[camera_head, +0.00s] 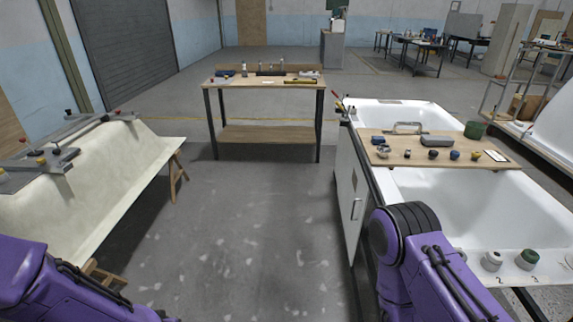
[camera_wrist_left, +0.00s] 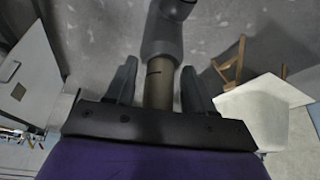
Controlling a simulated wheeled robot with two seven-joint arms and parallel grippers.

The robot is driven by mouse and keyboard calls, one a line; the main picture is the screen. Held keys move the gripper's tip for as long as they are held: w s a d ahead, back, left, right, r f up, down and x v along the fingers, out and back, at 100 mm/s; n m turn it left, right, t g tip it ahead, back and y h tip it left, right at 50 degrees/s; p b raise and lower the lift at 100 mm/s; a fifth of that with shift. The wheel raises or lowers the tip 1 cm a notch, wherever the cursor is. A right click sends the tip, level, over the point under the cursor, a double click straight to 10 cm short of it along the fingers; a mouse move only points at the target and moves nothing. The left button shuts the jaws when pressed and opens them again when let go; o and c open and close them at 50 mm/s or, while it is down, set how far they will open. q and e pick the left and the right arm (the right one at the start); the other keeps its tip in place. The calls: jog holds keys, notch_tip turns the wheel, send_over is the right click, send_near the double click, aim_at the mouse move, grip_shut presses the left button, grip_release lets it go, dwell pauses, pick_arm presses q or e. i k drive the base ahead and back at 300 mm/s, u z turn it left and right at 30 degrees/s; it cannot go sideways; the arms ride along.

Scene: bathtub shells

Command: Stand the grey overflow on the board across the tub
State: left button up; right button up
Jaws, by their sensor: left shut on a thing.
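My left gripper (camera_wrist_left: 159,76) shows in the left wrist view, its two dark fingers shut on a grey pipe-like piece with an elbow (camera_wrist_left: 163,38) and a brownish tube between the fingers. It looks like the grey overflow. It is held over the grey floor, away from the tub. In the head view the wooden board (camera_head: 455,163) lies across the white tub (camera_head: 480,205) at the right. The left gripper is outside the head view; only my purple arm shows at lower left. My right gripper is not in view.
A cream tub shell (camera_head: 90,180) stands at left. A workbench (camera_head: 265,82) stands at the back. The floor between is clear.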

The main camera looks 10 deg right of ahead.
aim_at(401, 147)
jog(key=z, duration=0.15)
jog(key=i, duration=5.05)
jog(key=z, duration=4.15)
